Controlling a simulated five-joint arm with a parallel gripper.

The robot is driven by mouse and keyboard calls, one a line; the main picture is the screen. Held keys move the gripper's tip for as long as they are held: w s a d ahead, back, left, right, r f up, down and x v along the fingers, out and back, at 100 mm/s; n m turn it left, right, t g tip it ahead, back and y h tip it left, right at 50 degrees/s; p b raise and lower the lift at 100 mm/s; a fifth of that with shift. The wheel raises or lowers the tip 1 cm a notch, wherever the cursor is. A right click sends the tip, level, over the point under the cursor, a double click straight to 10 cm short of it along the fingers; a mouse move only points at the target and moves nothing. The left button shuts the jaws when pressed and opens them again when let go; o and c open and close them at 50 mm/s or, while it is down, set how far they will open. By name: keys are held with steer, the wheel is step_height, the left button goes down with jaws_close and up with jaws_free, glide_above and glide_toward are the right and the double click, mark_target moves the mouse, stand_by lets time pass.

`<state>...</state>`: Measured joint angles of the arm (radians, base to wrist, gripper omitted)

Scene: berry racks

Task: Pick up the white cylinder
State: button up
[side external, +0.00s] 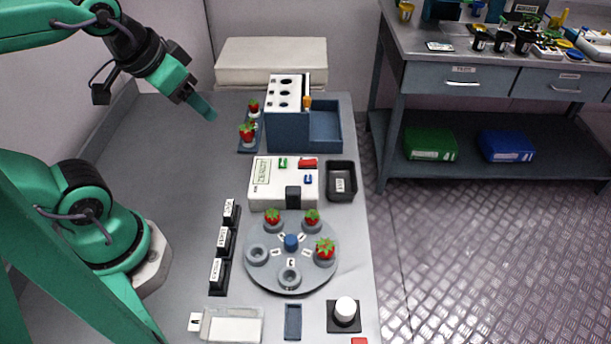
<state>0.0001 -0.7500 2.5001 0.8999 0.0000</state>
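The white cylinder (345,309) stands upright on a small black square base at the front right of the grey table, near its edge. My gripper (207,108) is high at the upper left, in the air and far from the cylinder. It points down to the right. Its fingers show as one teal shape from this side, so I cannot see whether they are open or shut. I see nothing held below the fingertips.
A round grey carousel (290,283) with several strawberries stands mid-table. Beyond it are a white device (262,199), a black bin (341,186) and a blue rack (290,135). Black labelled blocks (223,243) line the left. A clear tray (232,328) and blue slab (293,320) lie in front.

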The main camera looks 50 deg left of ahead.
stand_by(0.3)
steer(key=d, duration=0.1)
steer(key=g, duration=0.5)
glide_toward(347, 304)
steer(key=shift+w+a+f, duration=0.3)
steer(key=shift+w+a, duration=0.1)
steer(key=shift+w, duration=0.1)
steer(key=shift+s+d+f+g, duration=0.25)
steer(key=shift+d+f+g, duration=0.05)
steer(key=shift+d, duration=0.1)
steer(key=shift+f, duration=1.3)
